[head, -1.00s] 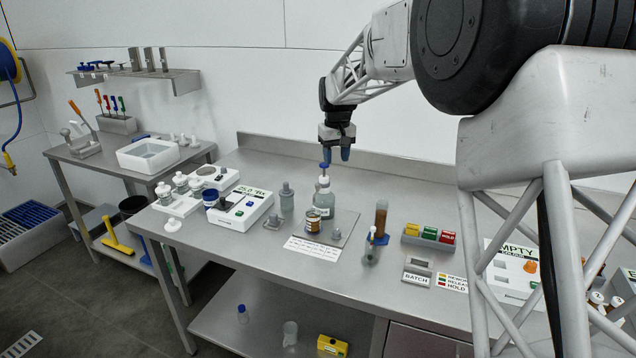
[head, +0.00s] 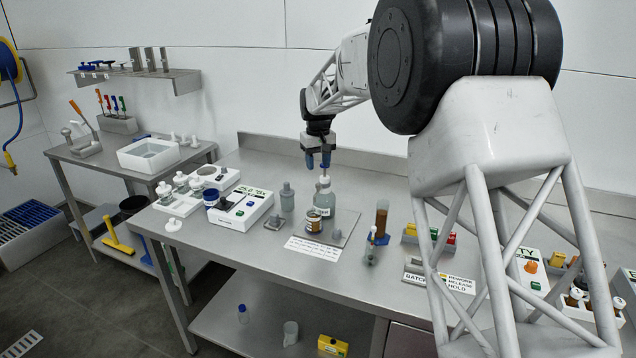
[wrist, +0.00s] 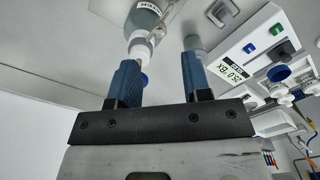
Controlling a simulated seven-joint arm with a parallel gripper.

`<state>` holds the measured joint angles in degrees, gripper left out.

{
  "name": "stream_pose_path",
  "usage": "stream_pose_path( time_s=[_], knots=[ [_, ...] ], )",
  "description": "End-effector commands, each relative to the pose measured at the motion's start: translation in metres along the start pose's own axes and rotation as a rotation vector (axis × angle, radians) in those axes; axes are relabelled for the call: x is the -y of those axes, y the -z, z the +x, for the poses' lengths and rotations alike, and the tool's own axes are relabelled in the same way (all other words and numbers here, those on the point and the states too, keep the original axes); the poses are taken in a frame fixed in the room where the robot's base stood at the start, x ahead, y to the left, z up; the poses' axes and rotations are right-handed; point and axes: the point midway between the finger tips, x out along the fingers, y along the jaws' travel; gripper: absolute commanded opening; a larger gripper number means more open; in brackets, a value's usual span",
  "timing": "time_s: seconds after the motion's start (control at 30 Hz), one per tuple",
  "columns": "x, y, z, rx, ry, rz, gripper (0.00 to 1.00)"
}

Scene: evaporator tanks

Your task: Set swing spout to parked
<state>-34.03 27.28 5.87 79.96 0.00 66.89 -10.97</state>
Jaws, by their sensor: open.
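A clear bottle (head: 325,199) with a label and a white neck stands on a grey plate on the bench. A small blue top (head: 324,177) sits above its white neck. My gripper (head: 318,163) hangs pointing down just above this bottle, its two blue fingers apart. In the wrist view the bottle (wrist: 146,18) lies beyond the fingers, and the blue top (wrist: 144,80) shows between them, nearer the left finger. I cannot tell whether a finger touches it. Nothing is gripped. I cannot make out with certainty which part is the swing spout or its parked mark.
A grey bottle (head: 287,197) and a white meter (head: 241,209) stand left of the bottle. A small labelled jar (head: 313,220) is in front. A brown-filled tube (head: 381,220) stands to the right. The bench's back edge (head: 262,147) is clear.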

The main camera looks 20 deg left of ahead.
Motion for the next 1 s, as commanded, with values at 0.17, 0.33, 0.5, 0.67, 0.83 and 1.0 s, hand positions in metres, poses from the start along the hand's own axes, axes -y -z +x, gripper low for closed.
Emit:
stream_pose_path(
  time_s=[0.17,0.33,0.5,0.67,0.83,1.0],
  knots=[
    [0.000,0.000,0.017,0.002,0.000,0.000,0.44],
    [0.000,0.000,0.037,0.001,0.000,0.000,0.44],
    [0.000,0.000,0.057,0.001,0.000,0.000,0.44],
    [0.000,0.000,0.067,0.001,0.000,0.000,0.44],
    [0.000,0.000,0.071,0.000,0.000,0.000,0.44],
    [0.000,0.000,0.071,0.000,0.000,0.000,0.44]
  ],
)
